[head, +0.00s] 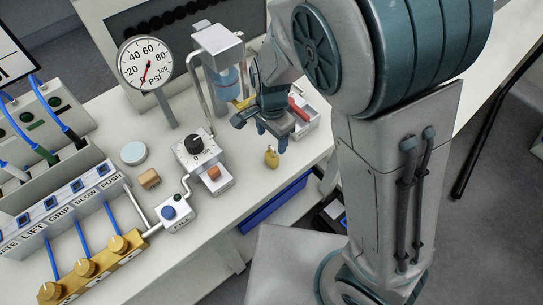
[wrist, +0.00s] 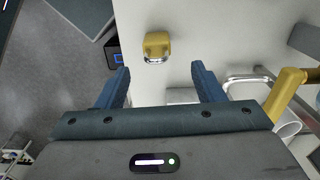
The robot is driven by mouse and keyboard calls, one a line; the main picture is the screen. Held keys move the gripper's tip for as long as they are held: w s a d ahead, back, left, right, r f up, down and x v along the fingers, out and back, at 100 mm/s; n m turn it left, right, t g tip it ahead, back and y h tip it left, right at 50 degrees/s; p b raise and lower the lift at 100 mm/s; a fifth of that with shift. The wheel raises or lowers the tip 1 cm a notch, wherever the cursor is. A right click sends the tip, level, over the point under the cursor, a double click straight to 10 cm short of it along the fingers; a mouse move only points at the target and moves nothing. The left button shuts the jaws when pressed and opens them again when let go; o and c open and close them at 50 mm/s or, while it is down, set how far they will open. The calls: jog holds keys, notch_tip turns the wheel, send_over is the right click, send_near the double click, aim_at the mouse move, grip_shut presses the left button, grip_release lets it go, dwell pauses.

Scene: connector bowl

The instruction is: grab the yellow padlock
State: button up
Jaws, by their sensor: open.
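The yellow padlock (head: 271,157) lies on the white bench top near its front edge, in the head view just below my gripper (head: 277,136). In the wrist view the padlock (wrist: 157,46) shows its yellow body and silver shackle, with the shackle toward my gripper (wrist: 161,74). The padlock is beyond the two blue fingertips and roughly between their lines. My gripper is open with nothing between the fingers. It is apart from the padlock and seems to be above the bench.
A white bin (head: 306,122) with a red item stands beside my gripper. A dial box (head: 195,150), pressure gauge (head: 146,62) and button panel (head: 75,205) are to the left. The bench edge is close to the padlock. A yellow bar (wrist: 285,92) is right in the wrist view.

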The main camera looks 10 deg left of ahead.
aim_at(272, 154)
jog(key=shift+s+f, duration=0.15)
jog(key=shift+f, duration=1.6)
jog(key=shift+s+f, duration=0.15)
jog(key=shift+f, duration=1.6)
jog(key=c, duration=1.1)
